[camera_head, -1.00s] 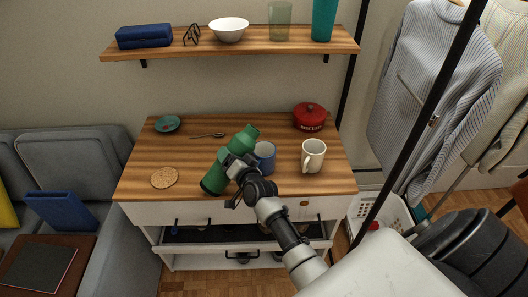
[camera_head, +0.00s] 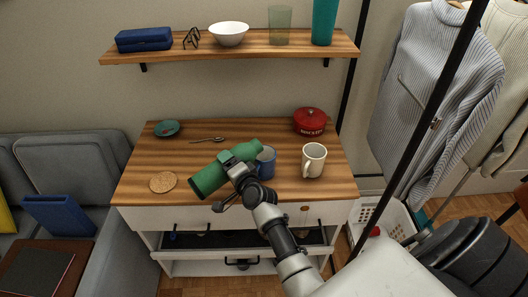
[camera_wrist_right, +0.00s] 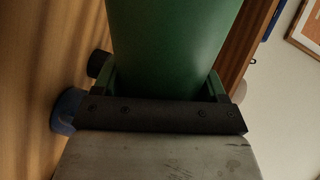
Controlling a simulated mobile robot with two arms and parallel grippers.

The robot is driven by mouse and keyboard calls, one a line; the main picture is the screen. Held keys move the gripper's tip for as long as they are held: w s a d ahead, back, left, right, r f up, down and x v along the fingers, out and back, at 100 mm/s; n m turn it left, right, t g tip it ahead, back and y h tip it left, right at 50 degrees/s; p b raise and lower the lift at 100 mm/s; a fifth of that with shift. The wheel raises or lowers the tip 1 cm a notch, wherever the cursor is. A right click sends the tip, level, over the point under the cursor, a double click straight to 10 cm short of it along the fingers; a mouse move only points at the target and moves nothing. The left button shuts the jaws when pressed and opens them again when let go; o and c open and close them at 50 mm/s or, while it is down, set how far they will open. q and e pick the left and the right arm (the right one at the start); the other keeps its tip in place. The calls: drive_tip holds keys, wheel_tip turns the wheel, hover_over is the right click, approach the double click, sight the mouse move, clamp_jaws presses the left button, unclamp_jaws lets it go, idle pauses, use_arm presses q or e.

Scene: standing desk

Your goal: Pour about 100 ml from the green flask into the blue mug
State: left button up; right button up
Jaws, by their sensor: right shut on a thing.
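The green flask (camera_head: 209,178) is held tilted well over above the desk, its narrower mouth end up and to the right, near the blue mug. My right gripper (camera_head: 236,168) is shut on the flask around its middle. The flask fills the middle of the right wrist view (camera_wrist_right: 170,45). The blue mug (camera_head: 266,163) stands upright on the desk, partly hidden behind the gripper and flask; a blue edge shows in the right wrist view (camera_wrist_right: 66,110). I cannot see inside the mug or whether liquid flows. My left gripper is not in view.
The wooden desk (camera_head: 290,188) also holds a white mug (camera_head: 313,160) right of the blue one, a red pot (camera_head: 310,121), a cork coaster (camera_head: 163,182), a spoon (camera_head: 207,140) and a teal dish (camera_head: 167,128). A shelf (camera_head: 255,47) hangs above.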

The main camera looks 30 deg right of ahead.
drive_tip(key=shift+d+r+m+p, duration=0.1)
drive_tip(key=shift+r+m+p, duration=0.5)
drive_tip(key=shift+r+p, duration=0.25)
drive_tip(key=shift+a, duration=0.3)
drive_tip(key=shift+r+m+y, duration=0.25)
drive_tip(key=shift+m+y, duration=0.05)
idle(1.5)
